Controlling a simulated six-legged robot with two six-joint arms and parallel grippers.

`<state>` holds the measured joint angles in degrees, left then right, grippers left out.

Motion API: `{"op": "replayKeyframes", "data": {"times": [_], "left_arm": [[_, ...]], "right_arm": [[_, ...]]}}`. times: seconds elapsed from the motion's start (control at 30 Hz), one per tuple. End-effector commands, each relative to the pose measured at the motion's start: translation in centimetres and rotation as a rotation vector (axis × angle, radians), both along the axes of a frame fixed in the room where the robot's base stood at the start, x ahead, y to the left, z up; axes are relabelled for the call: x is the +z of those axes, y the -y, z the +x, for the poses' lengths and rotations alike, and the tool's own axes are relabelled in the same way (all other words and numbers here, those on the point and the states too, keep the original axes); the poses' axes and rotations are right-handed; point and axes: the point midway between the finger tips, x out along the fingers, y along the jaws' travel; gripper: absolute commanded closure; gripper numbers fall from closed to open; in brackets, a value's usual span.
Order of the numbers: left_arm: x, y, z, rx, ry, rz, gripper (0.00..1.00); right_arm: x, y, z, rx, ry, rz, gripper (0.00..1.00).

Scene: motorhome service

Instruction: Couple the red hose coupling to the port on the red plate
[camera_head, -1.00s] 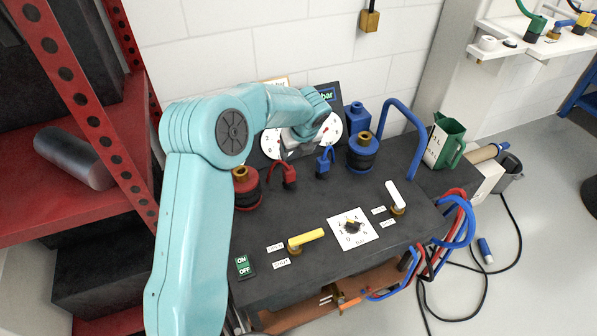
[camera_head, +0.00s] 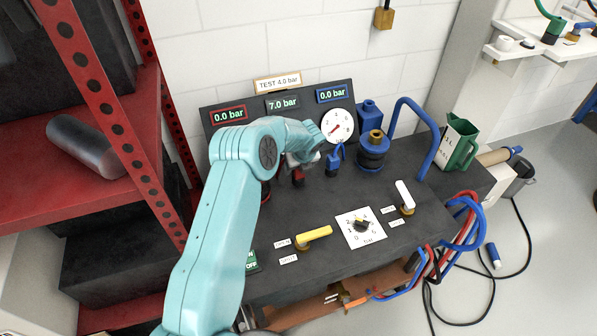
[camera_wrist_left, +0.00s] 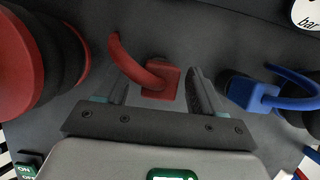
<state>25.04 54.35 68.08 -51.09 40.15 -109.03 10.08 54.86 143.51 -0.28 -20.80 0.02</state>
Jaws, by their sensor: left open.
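A red block with a curved red hose or handle (camera_wrist_left: 160,80) stands on the dark bench. In the head view only part of it (camera_head: 298,179) shows below my left gripper (camera_head: 303,160). In the left wrist view the open fingers of this gripper (camera_wrist_left: 158,88) lie on either side of the red block, with gaps visible. I cannot tell whether this block is the hose coupling. A red round fitting (camera_wrist_left: 25,65) is left of it; my left arm mostly hides it in the head view (camera_head: 265,192). I cannot make out a red plate. My right gripper is not in view.
A similar blue block (camera_head: 334,161) and a blue round fitting (camera_head: 372,153) stand to the right. A gauge panel (camera_head: 283,103) is behind. A yellow lever (camera_head: 315,234), a dial (camera_head: 361,227) and a white lever (camera_head: 404,196) are in front. A red rack (camera_head: 100,100) is left.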

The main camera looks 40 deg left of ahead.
Motion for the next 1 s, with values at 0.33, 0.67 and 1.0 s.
{"op": "replayKeyframes", "data": {"times": [0.33, 0.67, 1.0], "left_arm": [[-0.2, -0.1, 0.1, 0.0, 0.001, 0.0, 0.64], [-0.1, -0.1, 0.1, 0.0, 0.001, 0.0, 0.9], [3.8, -0.1, 0.1, 0.001, 0.005, 0.003, 0.9]], "right_arm": [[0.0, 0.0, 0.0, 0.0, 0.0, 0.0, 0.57], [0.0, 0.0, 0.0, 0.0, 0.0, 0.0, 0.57], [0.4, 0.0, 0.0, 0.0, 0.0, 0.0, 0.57]]}}
